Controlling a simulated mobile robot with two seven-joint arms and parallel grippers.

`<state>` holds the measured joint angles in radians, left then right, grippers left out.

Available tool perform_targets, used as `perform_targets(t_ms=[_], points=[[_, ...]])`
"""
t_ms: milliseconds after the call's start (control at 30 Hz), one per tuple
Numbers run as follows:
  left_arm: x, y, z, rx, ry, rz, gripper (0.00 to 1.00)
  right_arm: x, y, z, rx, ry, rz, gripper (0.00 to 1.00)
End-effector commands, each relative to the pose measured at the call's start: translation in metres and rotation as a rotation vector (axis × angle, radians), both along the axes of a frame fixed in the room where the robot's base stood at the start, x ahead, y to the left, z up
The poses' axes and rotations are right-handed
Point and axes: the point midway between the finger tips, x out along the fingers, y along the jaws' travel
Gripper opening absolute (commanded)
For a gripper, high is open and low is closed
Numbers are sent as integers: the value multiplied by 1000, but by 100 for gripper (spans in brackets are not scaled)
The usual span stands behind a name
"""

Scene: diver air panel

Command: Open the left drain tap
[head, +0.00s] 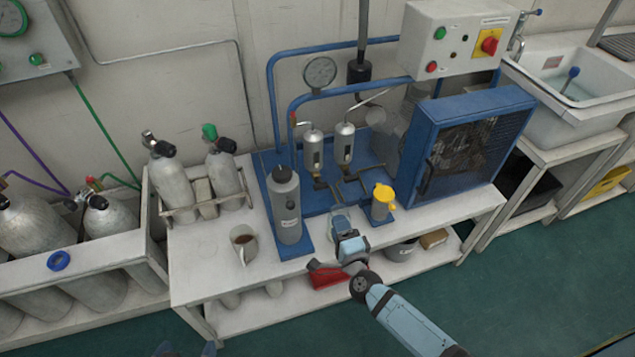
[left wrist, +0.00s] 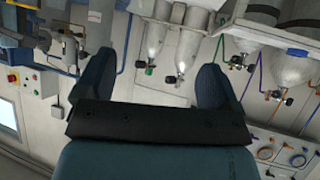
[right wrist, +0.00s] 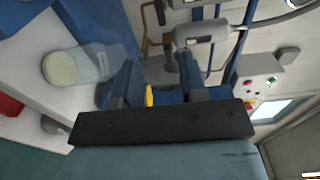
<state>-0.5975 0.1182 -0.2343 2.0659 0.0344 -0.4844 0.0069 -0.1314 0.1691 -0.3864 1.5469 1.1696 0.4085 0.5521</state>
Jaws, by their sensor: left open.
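Two silver cylinders stand side by side on the blue panel, the left one (head: 313,152) and the right one (head: 345,145). Dark fittings with thin handles show below them; the left drain tap (head: 320,184) is small and its handle position is unclear. My right gripper (head: 338,213) is partly open and empty, in front of and below the taps, between the grey bottle and the yellow-capped pot. In the right wrist view its jaws (right wrist: 156,80) point toward a silver cylinder (right wrist: 200,32). My left gripper (left wrist: 153,80) is wide open and empty, away from the panel; only its tips show at the head view's bottom edge.
A grey bottle (head: 286,205) stands left of my right gripper, a yellow-capped pot (head: 382,203) right of it. A mug (head: 244,244) sits on the bench's left part. A blue caged fan (head: 470,140) stands at the right. A red item (head: 328,275) lies below the bench top.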

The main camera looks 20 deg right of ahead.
Motion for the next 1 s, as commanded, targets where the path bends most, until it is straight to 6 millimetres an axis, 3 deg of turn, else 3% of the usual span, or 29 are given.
perform_targets(t_ms=[200, 600, 800, 1000], points=[[-10, -3, -13, 0, 15, -6, 88, 41, 1, 0, -3, -5, 1, 39], [-3, -1, -13, 14, -24, -19, 88, 115, 4, -1, -6, -2, 3, 39], [-2, -1, -13, 16, -27, -21, 88, 129, 5, 0, -4, -1, 3, 39], [-2, -2, -13, 14, -27, -20, 88, 130, 5, 1, -5, -1, 3, 39]])
